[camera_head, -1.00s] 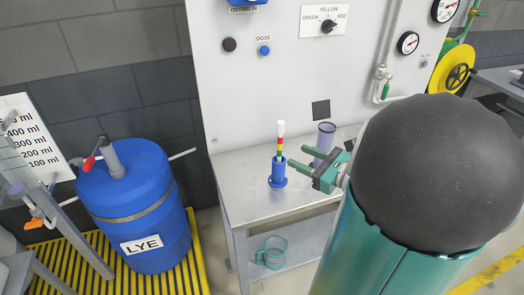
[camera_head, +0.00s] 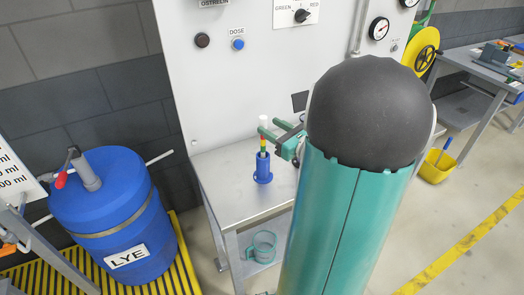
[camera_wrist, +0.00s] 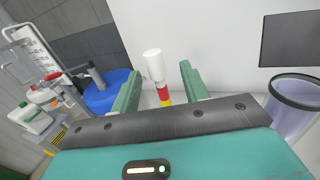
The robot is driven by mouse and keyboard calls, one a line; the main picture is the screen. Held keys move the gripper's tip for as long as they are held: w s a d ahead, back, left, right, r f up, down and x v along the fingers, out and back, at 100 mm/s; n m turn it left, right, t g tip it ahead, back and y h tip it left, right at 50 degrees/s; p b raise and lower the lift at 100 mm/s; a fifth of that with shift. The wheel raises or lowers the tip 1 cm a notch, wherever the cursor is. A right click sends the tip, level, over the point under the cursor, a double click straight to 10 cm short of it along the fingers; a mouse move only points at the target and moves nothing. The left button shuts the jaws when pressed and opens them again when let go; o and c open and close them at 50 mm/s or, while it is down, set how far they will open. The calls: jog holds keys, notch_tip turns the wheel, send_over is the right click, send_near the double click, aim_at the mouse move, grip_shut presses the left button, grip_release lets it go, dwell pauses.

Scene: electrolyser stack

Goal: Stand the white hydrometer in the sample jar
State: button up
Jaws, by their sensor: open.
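The hydrometer (camera_head: 263,142) stands upright in a blue holder (camera_head: 263,172) on the metal bench. In the wrist view, the hydrometer's white top (camera_wrist: 154,66) shows between my two green fingers (camera_wrist: 158,85), with space on both sides. Whether it is fully between them in depth I cannot tell. The clear purple-tinted sample jar (camera_wrist: 295,103) is at the right of the wrist view; my arm hides it in the head view.
The bench (camera_head: 226,187) stands against a pale panel (camera_head: 235,95) with knobs and gauges. A blue lye drum (camera_head: 112,215) stands at left. The bench top left of the holder is clear.

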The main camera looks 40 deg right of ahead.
jog(key=w, duration=0.5)
jog(key=shift+w+a, duration=0.3)
jog(key=shift+w, duration=0.05)
jog(key=shift+r, duration=0.1)
grip_shut()
